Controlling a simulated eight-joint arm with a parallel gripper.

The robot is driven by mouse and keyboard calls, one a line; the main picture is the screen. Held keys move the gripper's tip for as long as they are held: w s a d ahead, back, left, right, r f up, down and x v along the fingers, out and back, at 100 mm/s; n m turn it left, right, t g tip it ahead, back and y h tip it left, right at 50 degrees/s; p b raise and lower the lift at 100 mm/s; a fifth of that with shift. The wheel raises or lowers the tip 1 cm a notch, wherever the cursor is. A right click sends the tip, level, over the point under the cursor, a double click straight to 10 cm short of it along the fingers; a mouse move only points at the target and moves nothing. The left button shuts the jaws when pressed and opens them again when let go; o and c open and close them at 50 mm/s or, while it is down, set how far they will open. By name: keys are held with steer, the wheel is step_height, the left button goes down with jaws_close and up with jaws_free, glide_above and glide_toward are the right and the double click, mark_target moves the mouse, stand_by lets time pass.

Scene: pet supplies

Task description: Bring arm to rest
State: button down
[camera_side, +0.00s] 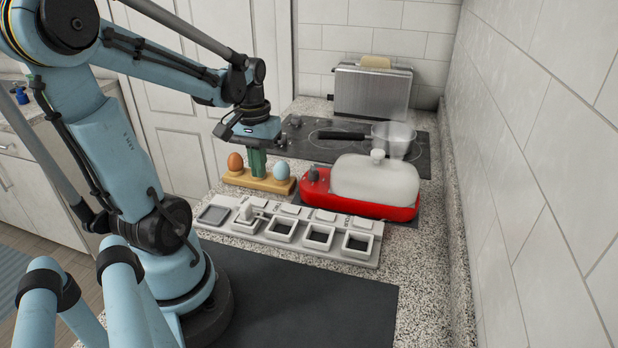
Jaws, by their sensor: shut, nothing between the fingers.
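My gripper (256,170) hangs at the end of my blue arm, pointing down over the wooden egg holder (258,184). Its green fingers are together, with nothing seen held. They are between a brown egg (235,162) on the left and a pale blue egg (281,170) on the right. I cannot tell from this view whether the fingertips touch the holder.
A grey-white tray (262,240) with several square compartments lies in front of the holder. A red appliance (352,206) with a white lid (374,178) stands to the right. Behind are a dark cooktop (320,149), a pan (391,136) and a toaster (372,90). A tiled wall bounds the right.

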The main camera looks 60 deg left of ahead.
steer(key=w+d+r+m+t, duration=0.2)
steer(key=w+d+m+t, duration=0.1)
steer(key=d, duration=0.6)
steer(key=w+d+r+m+t, duration=0.1)
steer(key=w+d+m+t, duration=0.3)
steer(key=d, duration=0.5)
steer(key=shift+w+r+m, duration=0.35)
steer(key=shift+w+m, duration=0.15)
steer(key=shift+m, duration=0.5)
steer(key=c, duration=1.7)
jaws_free()
steer(key=o, duration=1)
steer(key=a+r+n, duration=0.1)
steer(key=a+r, duration=0.2)
steer(key=r, duration=0.4)
steer(key=shift+a+r+y, duration=0.15)
steer(key=shift+y, duration=0.25)
steer(key=o, duration=0.7)
steer(key=s+a+r+n, duration=0.1)
steer(key=s+a+r, duration=0.1)
steer(key=r, duration=0.5)
steer(key=shift+s+a+n+y, duration=0.3)
steer(key=shift+s+y, duration=0.1)
steer(key=shift+s, duration=0.2)
steer(key=x, duration=1)
steer(key=shift+s, duration=0.15)
